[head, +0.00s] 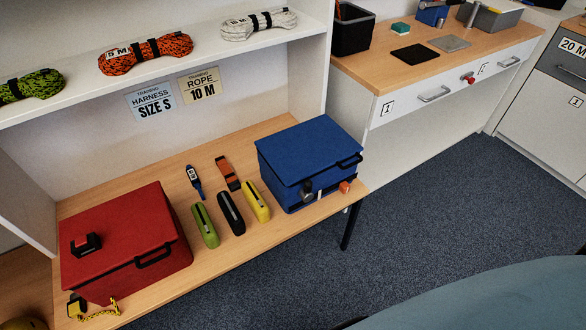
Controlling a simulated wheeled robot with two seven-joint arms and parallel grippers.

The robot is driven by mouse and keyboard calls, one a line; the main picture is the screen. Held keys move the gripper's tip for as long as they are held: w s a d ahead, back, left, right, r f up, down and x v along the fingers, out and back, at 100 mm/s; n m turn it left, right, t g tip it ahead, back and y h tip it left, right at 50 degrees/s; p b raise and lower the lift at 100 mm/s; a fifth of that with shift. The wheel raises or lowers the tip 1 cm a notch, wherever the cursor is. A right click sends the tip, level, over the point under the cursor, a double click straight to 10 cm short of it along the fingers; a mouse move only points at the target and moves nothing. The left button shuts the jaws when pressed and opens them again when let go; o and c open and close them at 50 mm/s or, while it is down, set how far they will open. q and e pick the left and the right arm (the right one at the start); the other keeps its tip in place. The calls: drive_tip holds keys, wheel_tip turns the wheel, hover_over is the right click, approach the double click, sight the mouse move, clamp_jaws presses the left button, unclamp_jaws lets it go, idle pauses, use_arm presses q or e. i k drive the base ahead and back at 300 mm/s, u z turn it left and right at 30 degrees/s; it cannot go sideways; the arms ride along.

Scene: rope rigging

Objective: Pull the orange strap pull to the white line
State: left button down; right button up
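A blue box (308,160) with a closed lid stands at the right end of the low wooden shelf. On its front, near the right corner, is a small orange piece (345,186), which looks like the strap pull. A short white mark (320,195) shows to its left on the same face, with a dark grey round fitting (307,192) further left. The orange piece and the white mark are apart. Any strap between them is too small to make out. Neither of my grippers is in view.
A red box (124,240) stands at the shelf's left. Between the boxes lie green (205,226), black (231,213) and yellow (257,201) cases, an orange-and-black item (228,173) and a blue tool (194,181). An upper shelf (200,62) overhangs behind.

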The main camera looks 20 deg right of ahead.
sight(344, 187)
drive_tip(key=u, duration=3.15)
drive_tip(key=k, duration=2.85)
drive_tip(key=z, duration=1.9)
